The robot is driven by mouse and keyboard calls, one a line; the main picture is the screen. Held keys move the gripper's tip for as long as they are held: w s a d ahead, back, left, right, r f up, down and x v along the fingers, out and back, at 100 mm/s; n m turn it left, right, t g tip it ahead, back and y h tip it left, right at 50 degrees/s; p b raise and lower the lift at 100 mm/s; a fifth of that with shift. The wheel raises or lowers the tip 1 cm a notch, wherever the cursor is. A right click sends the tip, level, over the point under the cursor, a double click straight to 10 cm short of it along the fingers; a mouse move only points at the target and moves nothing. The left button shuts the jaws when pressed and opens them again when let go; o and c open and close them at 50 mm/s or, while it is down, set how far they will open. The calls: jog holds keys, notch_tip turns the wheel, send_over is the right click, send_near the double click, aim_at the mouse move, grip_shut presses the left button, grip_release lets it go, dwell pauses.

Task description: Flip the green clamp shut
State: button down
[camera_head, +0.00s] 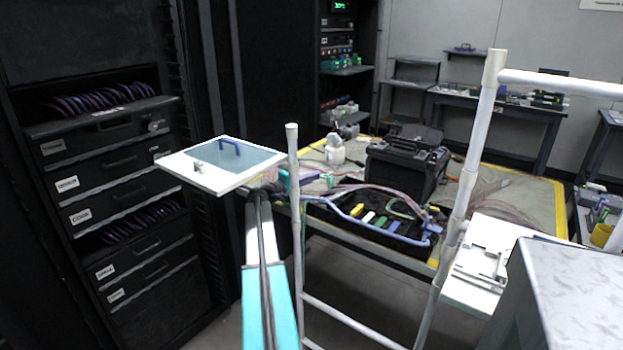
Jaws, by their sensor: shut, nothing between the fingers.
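The green clamp (379,222) is a small green piece in a row of coloured pieces in the black tray on the work table. At this distance I cannot tell whether it stands open or shut. My arm reaches forward from the bottom of the view. My gripper (284,182) is at its far end, dark and small, by the left edge of the work table. It is shut and empty, left of the tray and apart from the green clamp. Its fingertips are hard to make out beside a pale post.
The black tray (345,226) also holds yellow, white and blue pieces and loose cables. A black case (405,165) stands behind it on the yellow-edged table (508,193). A pale tube frame (468,170) stands in front. A dark equipment rack (110,185) is at left.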

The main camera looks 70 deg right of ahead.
jog(key=shift+s+r+m+b, duration=0.2)
jog(key=shift+m+b, duration=0.2)
jog(key=shift+b, duration=0.35)
jog(key=shift+s+r+m, duration=0.1)
jog(key=shift+r+m, duration=0.1)
jog(key=shift+m, duration=0.2)
jog(key=shift+b, duration=0.3)
jog(key=shift+w+d+r+b, duration=0.1)
jog(key=shift+w+d+b, duration=0.15)
jog(key=shift+w, duration=0.6)
jog(key=shift+w+d+b, duration=0.1)
jog(key=shift+w+b, duration=0.1)
jog(key=shift+w, duration=0.6)
jog(key=shift+w+a+t, duration=0.25)
jog(key=shift+w+t, duration=0.05)
jog(key=shift+w, duration=0.25)
jog(key=v, duration=0.8)
jog(key=shift+w+a+r, duration=0.15)
jog(key=shift+w+a, duration=0.05)
jog(key=shift+a, duration=0.15)
jog(key=shift+w+a, duration=0.1)
jog(key=shift+a, duration=0.05)
